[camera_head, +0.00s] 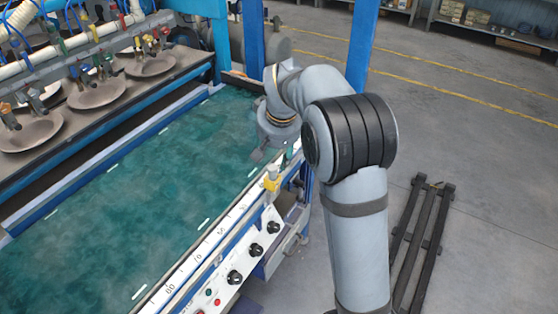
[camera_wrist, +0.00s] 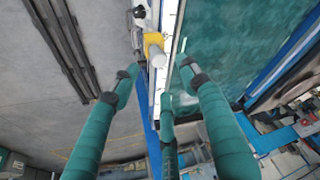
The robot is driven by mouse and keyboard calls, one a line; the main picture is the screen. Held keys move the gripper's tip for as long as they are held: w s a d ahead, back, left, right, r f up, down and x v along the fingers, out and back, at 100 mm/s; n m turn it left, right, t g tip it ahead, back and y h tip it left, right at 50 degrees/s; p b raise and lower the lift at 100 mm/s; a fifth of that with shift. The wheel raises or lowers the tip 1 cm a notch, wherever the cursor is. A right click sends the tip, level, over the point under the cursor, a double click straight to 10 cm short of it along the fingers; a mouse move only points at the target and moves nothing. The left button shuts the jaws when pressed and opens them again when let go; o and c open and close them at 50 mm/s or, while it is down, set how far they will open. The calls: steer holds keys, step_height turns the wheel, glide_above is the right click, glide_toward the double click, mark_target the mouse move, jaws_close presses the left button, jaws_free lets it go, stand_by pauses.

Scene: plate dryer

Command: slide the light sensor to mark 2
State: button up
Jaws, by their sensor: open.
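The light sensor (camera_head: 272,178) is a small yellow block on the white numbered rail along the near edge of the green bed. In the wrist view it shows as a yellow block (camera_wrist: 154,40) with a grey round knob facing the camera. My gripper (camera_wrist: 160,78) is open, with its teal-looking fingers spread. In that view the sensor's knob lies between the two upper fingertips. I cannot tell whether any finger touches it. In the head view my gripper (camera_head: 262,152) is just beyond the sensor and partly hidden by my wrist. Mark 2 cannot be made out.
The white scale strip (camera_head: 205,252) runs along the bed's edge, above a panel with black knobs (camera_head: 234,277). The green bed (camera_head: 130,195) is clear apart from white dashes. Blue posts (camera_head: 362,45) stand behind my arm. A black rack (camera_head: 420,235) lies on the floor.

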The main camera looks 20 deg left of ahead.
mark_target(272, 166)
steer(key=x, duration=0.7)
steer(key=shift+w+f, duration=0.15)
steer(key=shift+f, duration=0.05)
steer(key=shift+c, duration=0.9)
steer(key=shift+r, duration=0.1)
jaws_close()
